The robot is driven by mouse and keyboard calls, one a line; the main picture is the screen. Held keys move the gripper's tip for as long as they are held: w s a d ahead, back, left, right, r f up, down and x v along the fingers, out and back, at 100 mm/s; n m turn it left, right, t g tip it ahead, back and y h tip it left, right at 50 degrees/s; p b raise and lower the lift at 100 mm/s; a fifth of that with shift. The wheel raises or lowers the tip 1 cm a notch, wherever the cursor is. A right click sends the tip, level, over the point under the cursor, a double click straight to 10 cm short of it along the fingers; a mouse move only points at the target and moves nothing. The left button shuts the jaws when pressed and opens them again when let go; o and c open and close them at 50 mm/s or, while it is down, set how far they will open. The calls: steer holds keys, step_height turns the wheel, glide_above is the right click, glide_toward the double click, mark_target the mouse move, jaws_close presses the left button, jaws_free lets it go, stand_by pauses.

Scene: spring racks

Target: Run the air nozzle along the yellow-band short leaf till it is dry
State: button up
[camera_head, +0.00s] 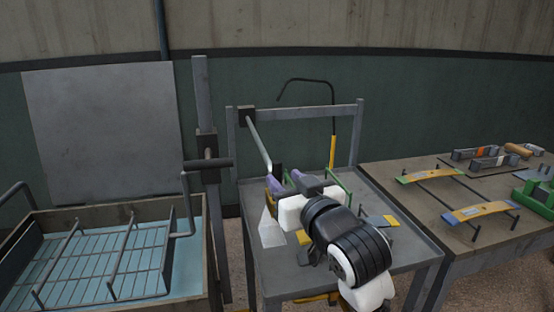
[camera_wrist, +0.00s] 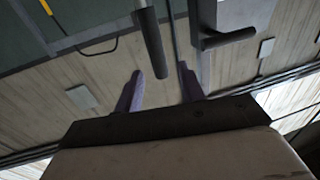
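My gripper (camera_head: 285,180) is over the left side of the middle bench, its purple fingers pointing away from the head camera. In the wrist view the fingers (camera_wrist: 160,82) stand apart, with nothing visibly clamped between them. A small leaf with yellow (camera_head: 376,221) lies on the bench, partly hidden by my arm.
A bin of blue liquid with a wire rack (camera_head: 90,262) stands left. A grey post (camera_head: 200,105) with a dark handle (camera_head: 218,163) rises beside my gripper. The bench frame's top bar (camera_head: 305,111) spans behind. The right table (camera_head: 415,203) holds longer leaves on rods (camera_head: 480,211).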

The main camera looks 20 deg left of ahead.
mark_target(279, 173)
steer(key=p+x, duration=0.1)
steer(key=x, duration=0.4)
jaws_close()
